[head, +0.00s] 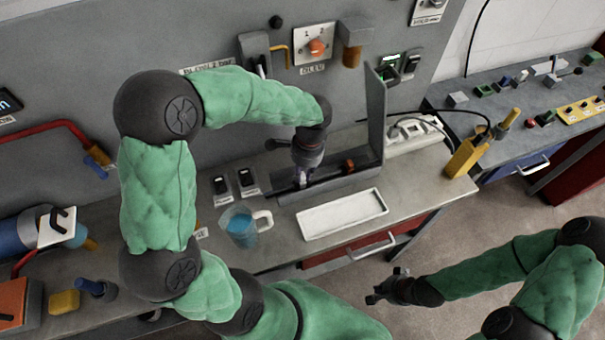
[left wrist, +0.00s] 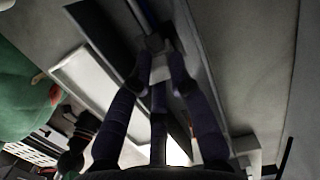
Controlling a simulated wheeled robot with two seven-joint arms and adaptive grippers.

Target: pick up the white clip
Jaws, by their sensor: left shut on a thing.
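My left gripper (head: 303,180) reaches down from above to the dark rail fixture on the bench. In the left wrist view its fingers (left wrist: 158,82) are shut on a small pale piece (left wrist: 160,70), which looks like the white clip. The fingers cover part of the clip, and I cannot tell whether it is clear of the fixture. In the head view the clip is mostly hidden by the gripper. My right gripper (head: 385,289) hangs over the floor in front of the bench, away from the clip; its fingers are too small to judge.
A white tray (head: 315,235) lies on the bench just in front of the fixture (head: 342,168). A jug of blue liquid (head: 241,230) stands left of the tray. An upright grey plate (head: 376,115) rises behind the fixture's right end. A yellow device (head: 463,159) stands at the bench's right end.

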